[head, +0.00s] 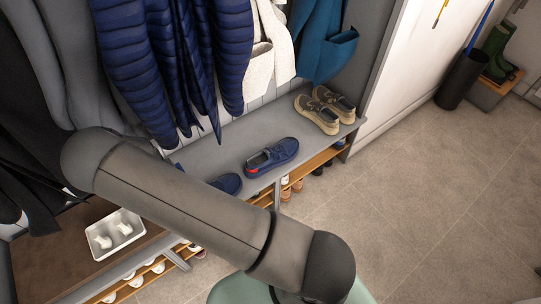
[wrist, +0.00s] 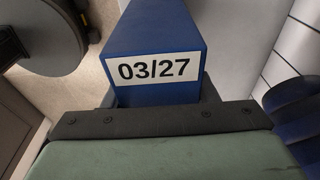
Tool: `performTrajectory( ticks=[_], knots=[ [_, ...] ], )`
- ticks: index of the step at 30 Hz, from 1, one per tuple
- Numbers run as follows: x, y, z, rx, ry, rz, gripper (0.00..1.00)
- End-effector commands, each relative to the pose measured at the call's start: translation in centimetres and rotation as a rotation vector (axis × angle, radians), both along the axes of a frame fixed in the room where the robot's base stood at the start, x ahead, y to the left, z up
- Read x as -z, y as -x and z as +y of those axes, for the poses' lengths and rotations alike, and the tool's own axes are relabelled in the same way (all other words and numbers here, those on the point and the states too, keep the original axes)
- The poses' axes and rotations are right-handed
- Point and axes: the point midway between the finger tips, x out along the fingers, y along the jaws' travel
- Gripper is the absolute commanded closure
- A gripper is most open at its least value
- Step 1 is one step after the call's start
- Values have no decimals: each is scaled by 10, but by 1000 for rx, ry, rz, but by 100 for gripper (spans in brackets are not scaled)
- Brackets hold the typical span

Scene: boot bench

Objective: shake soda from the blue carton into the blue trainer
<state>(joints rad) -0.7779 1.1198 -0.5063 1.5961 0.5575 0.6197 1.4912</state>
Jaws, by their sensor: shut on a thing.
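The blue carton (wrist: 152,40) fills the upper middle of the wrist view, with a white label reading 03/27 on the face towards me. My gripper (wrist: 160,98) is shut on it; the carton's far end is cut off by the frame. In the head view my arm hides the gripper. A blue trainer (head: 271,157) with a red heel patch sits on the grey bench, right of my arm. Another blue shoe (head: 229,183) lies left of it, partly hidden by my arm. No soda is visible.
Tan shoes (head: 325,108) stand at the bench's right end. A white tray (head: 115,234) with two pale pieces lies at the lower left. Blue padded jackets (head: 135,65) and other coats hang low over the bench (head: 225,150). The tiled floor (head: 440,190) at right is clear.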

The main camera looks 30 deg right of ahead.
Motion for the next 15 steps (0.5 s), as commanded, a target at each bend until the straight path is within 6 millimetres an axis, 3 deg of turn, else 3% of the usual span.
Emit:
performTrajectory(
  ticks=[15],
  knots=[
    [-54,-1,0,0,0,-2,88]
  ],
)
